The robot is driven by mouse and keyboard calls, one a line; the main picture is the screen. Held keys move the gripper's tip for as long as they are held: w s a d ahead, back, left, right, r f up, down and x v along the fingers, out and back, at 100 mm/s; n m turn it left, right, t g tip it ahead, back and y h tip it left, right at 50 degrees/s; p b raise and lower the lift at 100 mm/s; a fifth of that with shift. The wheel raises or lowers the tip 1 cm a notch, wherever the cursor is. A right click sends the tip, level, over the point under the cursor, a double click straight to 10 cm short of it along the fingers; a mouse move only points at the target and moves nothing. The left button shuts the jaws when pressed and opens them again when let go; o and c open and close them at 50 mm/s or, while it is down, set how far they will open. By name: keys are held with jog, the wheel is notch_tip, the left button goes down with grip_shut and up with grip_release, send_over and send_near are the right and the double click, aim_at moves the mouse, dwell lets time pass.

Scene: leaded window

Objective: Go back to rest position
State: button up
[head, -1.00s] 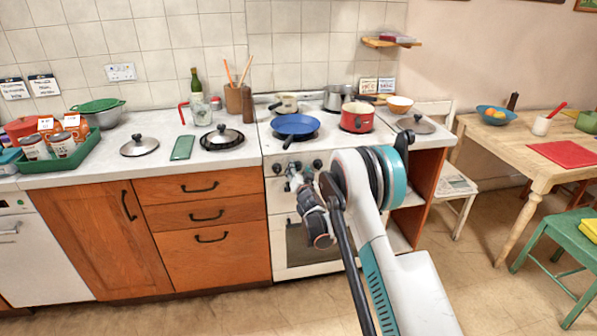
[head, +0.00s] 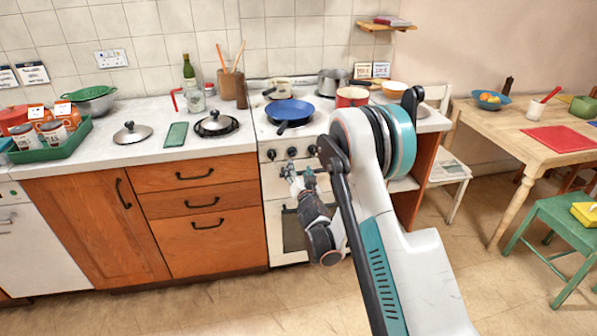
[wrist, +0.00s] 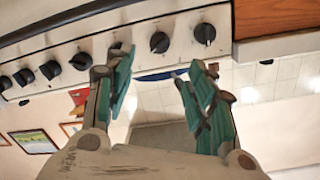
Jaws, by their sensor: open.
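My gripper (head: 298,178) is in front of the white stove (head: 275,215), close to its row of black knobs. In the wrist view my gripper (wrist: 158,90) shows two teal-padded fingers spread apart with nothing between them. The stove's knob panel (wrist: 135,52) runs across the upper part of that view. My arm's white and teal links cover part of the stove's front and right side in the head view.
A blue pan (head: 290,111) and a red pot (head: 352,97) stand on the stove. Wooden cabinets (head: 195,178) are to its left. A wooden table (head: 500,125) and a green chair (head: 575,230) are at the right. Floor is free in front of the cabinets.

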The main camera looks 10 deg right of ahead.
jog(key=s+d+r+n+g+h, duration=0.1)
jog(key=s+d+r+g, duration=0.1)
jog(key=s+r, duration=0.65)
jog(key=s+d+r+g+h, duration=0.1)
jog(key=s+d+r+g, duration=0.1)
jog(key=s+r, duration=0.65)
jog(key=s+a+n+g+y, duration=0.2)
jog(key=s+g, duration=0.4)
jog(key=s, duration=2.5)
jog(key=a+n, duration=0.1)
jog(key=n, duration=0.1)
jog(key=shift+s+n+y, duration=0.3)
jog(key=shift+s, duration=0.1)
jog(key=shift+a+r, duration=0.1)
